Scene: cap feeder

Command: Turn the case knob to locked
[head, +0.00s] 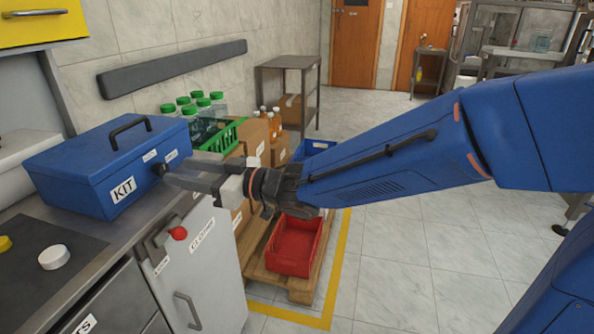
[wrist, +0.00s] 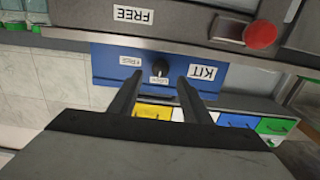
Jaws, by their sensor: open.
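The blue case (head: 75,165), labelled KIT, sits closed on the counter with its black handle on top. Its dark round knob (wrist: 160,68) is on the face toward my gripper, between small white labels whose words are too small to read surely. The knob's setting cannot be told. In the head view the knob (head: 160,169) is partly hidden by my fingers. My gripper (head: 172,178) is open and empty, pointing at the knob. In the wrist view, which is upside down, my gripper (wrist: 160,85) has a finger on each side of the knob's line; contact cannot be told.
A white round piece (head: 54,257) lies on the dark mat. Green-capped bottles (head: 205,110), boxes and a red bin (head: 294,245) stand beyond the counter. Tiled floor at right is open.

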